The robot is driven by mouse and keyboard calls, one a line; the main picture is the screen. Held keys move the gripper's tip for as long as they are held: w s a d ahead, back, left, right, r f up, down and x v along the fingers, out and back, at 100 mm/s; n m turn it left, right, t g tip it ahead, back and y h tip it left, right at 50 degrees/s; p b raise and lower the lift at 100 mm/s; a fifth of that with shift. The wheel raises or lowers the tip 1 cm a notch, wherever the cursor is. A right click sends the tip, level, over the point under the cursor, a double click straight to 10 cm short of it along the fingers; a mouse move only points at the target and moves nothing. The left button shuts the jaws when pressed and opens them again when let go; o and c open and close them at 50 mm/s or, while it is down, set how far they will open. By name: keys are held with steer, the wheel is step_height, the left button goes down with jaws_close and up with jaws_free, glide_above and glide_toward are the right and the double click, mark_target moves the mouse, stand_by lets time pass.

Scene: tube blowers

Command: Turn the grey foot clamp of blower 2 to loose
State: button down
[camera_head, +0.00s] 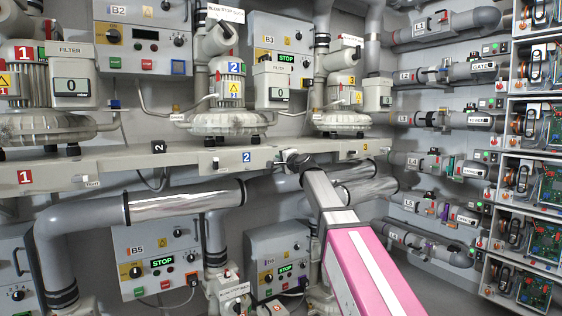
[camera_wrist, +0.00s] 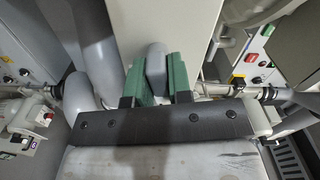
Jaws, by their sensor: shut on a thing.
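Blower 2 (camera_head: 232,90), with a blue 2 label, stands on the pale shelf rail (camera_head: 195,165) left of centre in the head view. My gripper (camera_head: 292,158) reaches up to the front of this rail, just right of its blue 2 plate. In the wrist view, the green fingers of my gripper (camera_wrist: 156,78) are shut on a grey rounded lever, the foot clamp (camera_wrist: 155,60), one finger on each side. In the head view the gripper's end hides most of the clamp. Its loose or tight marking is not readable.
Blower 3 (camera_head: 341,95) stands right of blower 2, and blower 1 (camera_head: 28,85) stands left. A shiny pipe (camera_head: 185,203) runs below the rail. Control boxes B5 (camera_head: 160,262) and B6 (camera_head: 280,262) hang lower down. Open electronics racks (camera_head: 530,125) line the right side.

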steer(key=n, duration=0.4)
steer(key=shift+r+n, duration=0.1)
steer(key=shift+n, duration=0.2)
steer(key=n, duration=0.3)
steer(key=shift+s+a+r+n, duration=0.1)
steer(key=shift+n, duration=0.3)
steer(key=n, duration=0.3)
steer(key=shift+a, duration=0.1)
steer(key=shift+s+a+n, duration=0.1)
steer(key=shift+s+n, duration=0.05)
steer(key=shift+n, duration=1.95)
steer(key=c, duration=1.1)
jaws_free()
steer(key=shift+r, duration=0.1)
